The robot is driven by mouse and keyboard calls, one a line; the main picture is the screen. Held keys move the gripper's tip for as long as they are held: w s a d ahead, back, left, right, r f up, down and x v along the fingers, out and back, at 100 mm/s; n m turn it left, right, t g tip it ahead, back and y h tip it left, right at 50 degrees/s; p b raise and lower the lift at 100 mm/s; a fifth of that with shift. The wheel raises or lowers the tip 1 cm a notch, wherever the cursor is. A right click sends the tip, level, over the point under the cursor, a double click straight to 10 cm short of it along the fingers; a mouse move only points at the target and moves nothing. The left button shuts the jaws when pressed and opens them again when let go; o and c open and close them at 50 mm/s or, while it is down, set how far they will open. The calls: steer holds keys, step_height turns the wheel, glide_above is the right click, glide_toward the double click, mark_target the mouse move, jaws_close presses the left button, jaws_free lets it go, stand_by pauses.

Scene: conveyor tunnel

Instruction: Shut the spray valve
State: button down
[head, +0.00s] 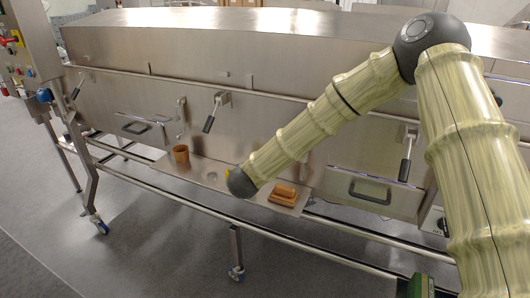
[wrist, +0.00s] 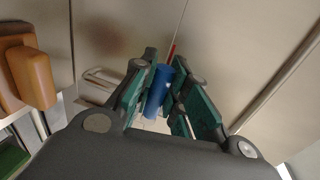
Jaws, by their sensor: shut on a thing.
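In the wrist view, my gripper (wrist: 165,68) has its green-padded fingers closed on both sides of a blue cylindrical handle (wrist: 158,92). The handle looks like that of the spray valve, but the valve body is not clear to see. A thin red piece (wrist: 171,52) shows just beyond the handle, against the steel wall. In the head view, my arm reaches down to the steel tunnel's front (head: 330,150), and its end hides the gripper and the handle.
A brown cup (head: 181,154) and stacked brown blocks (head: 284,192) sit on the low steel shelf (head: 212,178). Black-handled levers (head: 210,124) (head: 405,168) stick out of the tunnel front. A control panel (head: 22,50) stands at the left. Grey floor (head: 120,265) is clear in front.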

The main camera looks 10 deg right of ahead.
steer(key=shift+f, duration=0.1)
stand_by(0.3)
steer(key=c, duration=1.4)
jaws_free()
steer(key=v, duration=1.2)
